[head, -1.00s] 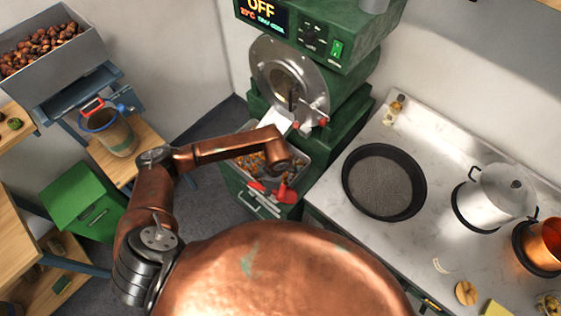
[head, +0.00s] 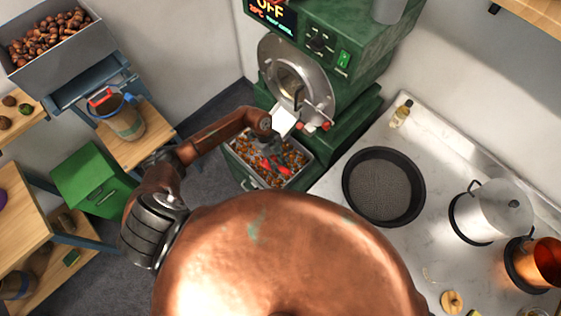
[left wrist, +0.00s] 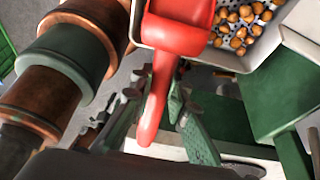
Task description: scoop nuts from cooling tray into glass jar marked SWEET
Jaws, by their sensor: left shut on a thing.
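My left gripper (head: 262,150) is shut on the handle of a red scoop (head: 270,165) above the cooling tray. In the left wrist view the red handle of the scoop (left wrist: 156,105) runs between the green fingers of my left gripper (left wrist: 165,95). The scoop's bowl is cut off at the top, and I cannot tell whether it holds nuts. The cooling tray (left wrist: 228,62) is a grey, perforated tray with many roasted nuts (left wrist: 238,30) in it. It stands below the roaster's round opening. I see no glass jar marked SWEET. My right gripper is not in view.
The green roaster (head: 345,50) rises behind the tray, with a white chute plate (head: 285,121) close to my left wrist. A stove counter with a black pan (head: 383,187) and pots is at right. Wooden shelves and a green box (head: 92,178) stand at left.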

